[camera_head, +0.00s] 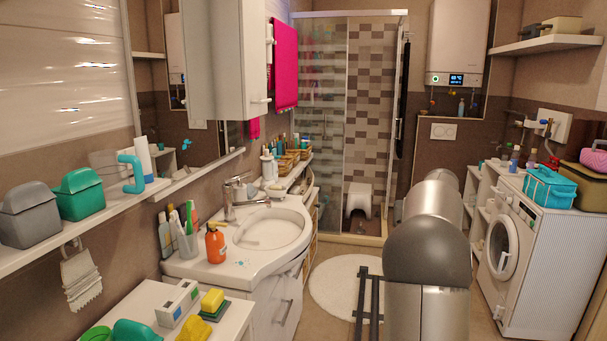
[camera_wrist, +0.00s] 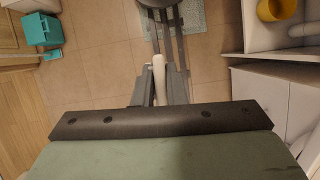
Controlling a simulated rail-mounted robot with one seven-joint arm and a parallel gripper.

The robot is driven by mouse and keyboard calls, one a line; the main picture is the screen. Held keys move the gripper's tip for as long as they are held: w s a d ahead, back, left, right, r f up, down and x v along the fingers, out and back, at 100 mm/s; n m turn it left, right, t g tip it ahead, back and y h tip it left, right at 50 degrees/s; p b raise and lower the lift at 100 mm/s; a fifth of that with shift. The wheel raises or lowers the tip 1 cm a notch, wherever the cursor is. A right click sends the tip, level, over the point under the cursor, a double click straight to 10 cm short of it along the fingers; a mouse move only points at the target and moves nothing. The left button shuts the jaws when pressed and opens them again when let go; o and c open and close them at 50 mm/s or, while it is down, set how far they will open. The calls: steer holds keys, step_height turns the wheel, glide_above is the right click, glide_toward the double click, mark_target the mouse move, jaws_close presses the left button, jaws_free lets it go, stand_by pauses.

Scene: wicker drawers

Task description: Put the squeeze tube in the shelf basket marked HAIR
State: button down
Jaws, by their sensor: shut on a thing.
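In the wrist view my gripper (camera_wrist: 159,88) is shut on a slim whitish thing that looks like the squeeze tube (camera_wrist: 159,72). It sits between the two grey fingers, above the tiled floor; its markings are not readable. In the head view my grey arm fills the lower right, and neither the gripper nor the tube can be made out. Small wicker baskets (camera_head: 286,162) stand on a shelf beyond the washbasin, with bottles in and around them. More wicker shows below at the side of the basin. No HAIR label can be read.
The washbasin (camera_head: 262,232) holds an orange pump bottle (camera_head: 215,243) and a brush cup. A washing machine (camera_head: 530,245) with a teal basket (camera_head: 550,186) stands right. The wrist view shows a teal bin (camera_wrist: 40,30) and a yellow cup (camera_wrist: 277,10). Open floor lies around the white mat (camera_head: 335,285).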

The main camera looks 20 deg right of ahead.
steer(key=shift+a+r, duration=0.1)
steer(key=shift+r, duration=0.05)
step_height(320, 180, up, 6)
steer(key=p, duration=0.7)
steer(key=shift+s+a+f, duration=0.1)
steer(key=shift+f, duration=0.1)
steer(key=s+a+b, duration=0.3)
steer(key=s+a, duration=0.1)
steer(key=shift+s, duration=0.4)
steer(key=shift+w+a, duration=0.1)
